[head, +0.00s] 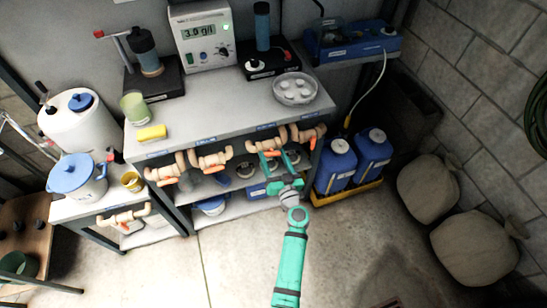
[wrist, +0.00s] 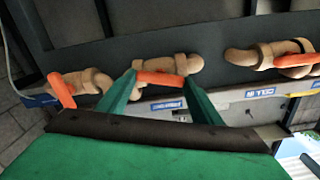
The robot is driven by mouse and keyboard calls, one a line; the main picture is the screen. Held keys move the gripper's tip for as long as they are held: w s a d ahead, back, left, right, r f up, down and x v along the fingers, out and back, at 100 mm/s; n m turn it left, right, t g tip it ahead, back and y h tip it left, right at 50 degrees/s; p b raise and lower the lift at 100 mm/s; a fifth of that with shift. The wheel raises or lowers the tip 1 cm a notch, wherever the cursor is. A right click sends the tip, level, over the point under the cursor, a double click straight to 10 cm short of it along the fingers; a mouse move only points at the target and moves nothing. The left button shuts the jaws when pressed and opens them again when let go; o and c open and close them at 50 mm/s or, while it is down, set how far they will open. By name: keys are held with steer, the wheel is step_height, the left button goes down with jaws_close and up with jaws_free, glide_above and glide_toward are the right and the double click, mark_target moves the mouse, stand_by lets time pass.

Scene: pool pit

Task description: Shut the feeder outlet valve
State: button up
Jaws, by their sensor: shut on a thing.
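Several tan pipe valves with orange handles run along the front edge of the bench. My gripper (head: 268,160) is at the third valve from the left (head: 263,146) on that edge. In the wrist view, the fingers of my gripper (wrist: 160,88) stand on either side of this valve's orange handle (wrist: 160,78) and are shut on it. The handle lies roughly along its tan pipe (wrist: 178,64). A blue-and-white label (wrist: 168,104) is beside this valve; I cannot read it, so I cannot tell which valve is the feeder outlet valve.
The neighbouring valve (wrist: 82,82), right in the head view, has its handle (wrist: 62,90) crosswise to the pipe. Another valve (wrist: 285,55) sits on the other side. Blue canisters (head: 337,165) stand right of the bench (head: 225,118). Sacks (head: 475,245) lie farther right. The floor in front is clear.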

steer(key=m, duration=0.7)
steer(key=shift+d+f, duration=0.15)
steer(key=m, duration=0.4)
steer(key=shift+f+m, duration=0.15)
steer(key=shift+m, duration=1.55)
steer(key=o, duration=1.1)
steer(key=shift+c, duration=0.2)
steer(key=shift+s+d, duration=0.1)
steer(key=v, duration=1)
steer(key=shift+s, duration=0.35)
